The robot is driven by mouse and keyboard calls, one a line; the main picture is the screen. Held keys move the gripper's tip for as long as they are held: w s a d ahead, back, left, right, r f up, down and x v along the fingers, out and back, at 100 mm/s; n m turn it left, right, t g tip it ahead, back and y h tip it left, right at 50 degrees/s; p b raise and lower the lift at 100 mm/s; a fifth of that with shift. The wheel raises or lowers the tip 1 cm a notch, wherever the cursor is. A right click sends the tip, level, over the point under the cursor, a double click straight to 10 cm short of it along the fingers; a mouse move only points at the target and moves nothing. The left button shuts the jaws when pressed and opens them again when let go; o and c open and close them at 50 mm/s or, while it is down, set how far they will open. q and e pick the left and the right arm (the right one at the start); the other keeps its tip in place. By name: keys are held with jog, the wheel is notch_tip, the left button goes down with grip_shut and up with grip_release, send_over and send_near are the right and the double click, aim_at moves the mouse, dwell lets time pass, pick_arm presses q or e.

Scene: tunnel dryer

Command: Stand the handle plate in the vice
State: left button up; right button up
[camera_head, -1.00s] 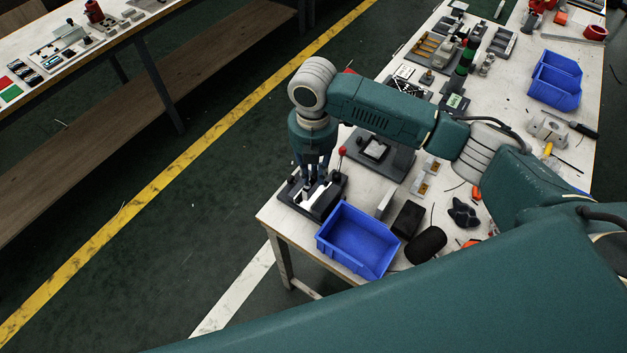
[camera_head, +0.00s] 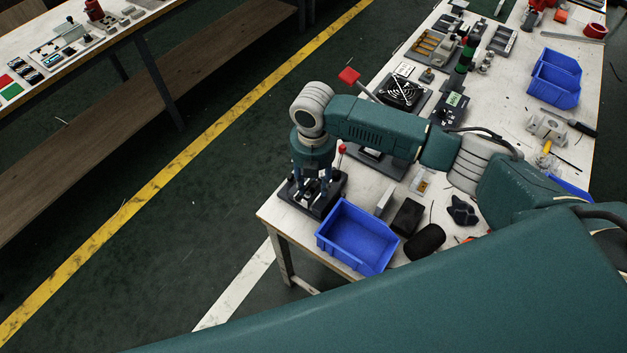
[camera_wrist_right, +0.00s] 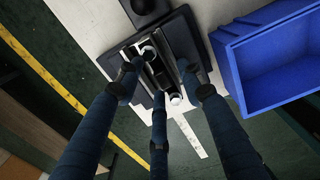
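The vice (camera_head: 327,203) is a dark block on a dark base at the near left corner of the bench. In the right wrist view its dark base (camera_wrist_right: 187,40) and pale jaw strips lie under my right gripper. My right gripper (camera_head: 313,187) points down over the vice. Its fingers (camera_wrist_right: 159,76) are spread apart around the jaw area. Between them lies a narrow dark piece with pale round ends (camera_wrist_right: 175,99), perhaps the handle plate; its outline is too unclear to be sure, and the fingers partly hide it. My left gripper is not in view.
A blue bin (camera_head: 357,238) stands close beside the vice and also shows in the wrist view (camera_wrist_right: 270,60). A red-knobbed lever (camera_head: 342,149) rises behind the gripper. Black blocks (camera_head: 407,216) lie right of the bin. The bench edge drops off just left of the vice.

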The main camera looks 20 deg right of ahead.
jog(key=shift+r, duration=0.1)
notch_tip(320, 180, up, 12)
jog(key=b, duration=0.1)
dwell(0.5)
dwell(0.4)
